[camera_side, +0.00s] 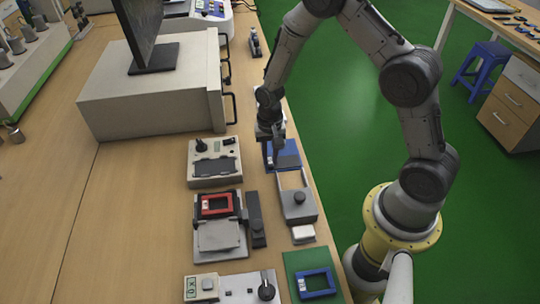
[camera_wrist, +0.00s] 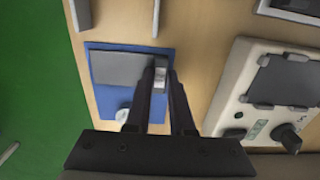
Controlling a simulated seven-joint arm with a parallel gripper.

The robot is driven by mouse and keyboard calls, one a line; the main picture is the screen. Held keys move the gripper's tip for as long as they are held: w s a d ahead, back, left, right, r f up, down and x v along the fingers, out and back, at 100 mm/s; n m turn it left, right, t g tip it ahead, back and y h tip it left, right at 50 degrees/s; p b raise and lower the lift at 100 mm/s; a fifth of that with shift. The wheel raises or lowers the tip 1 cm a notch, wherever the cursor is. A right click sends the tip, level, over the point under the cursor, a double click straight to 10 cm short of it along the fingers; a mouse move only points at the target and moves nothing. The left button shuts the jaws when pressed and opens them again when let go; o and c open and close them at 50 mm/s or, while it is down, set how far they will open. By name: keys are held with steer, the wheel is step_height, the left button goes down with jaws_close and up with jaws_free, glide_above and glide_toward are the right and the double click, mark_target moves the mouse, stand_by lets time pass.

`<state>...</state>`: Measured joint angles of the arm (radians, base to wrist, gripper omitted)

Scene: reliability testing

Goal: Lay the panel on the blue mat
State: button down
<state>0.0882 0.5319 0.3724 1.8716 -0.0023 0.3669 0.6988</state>
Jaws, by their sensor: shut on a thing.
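The blue mat (camera_wrist: 165,57) lies on the wooden bench near its edge, and it also shows in the side view (camera_side: 270,160). A grey rectangular panel (camera_wrist: 117,68) is over the mat, left of my fingers in the wrist view, and shows as a dark grey patch in the side view (camera_side: 288,153). My gripper (camera_wrist: 162,70) points down over the mat and is shut on the panel at its right end, where a pale piece shows between the fingers. I cannot tell whether the panel touches the mat. My fingers hide part of both.
A light grey device (camera_side: 214,162) with a dark screen stands left of the mat. A grey fixture with a knob (camera_side: 298,198) is just in front. A large beige cabinet (camera_side: 160,95) stands behind left.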

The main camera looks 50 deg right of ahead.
steer(key=c, duration=0.7)
jaws_free()
steer(key=shift+r, duration=3.05)
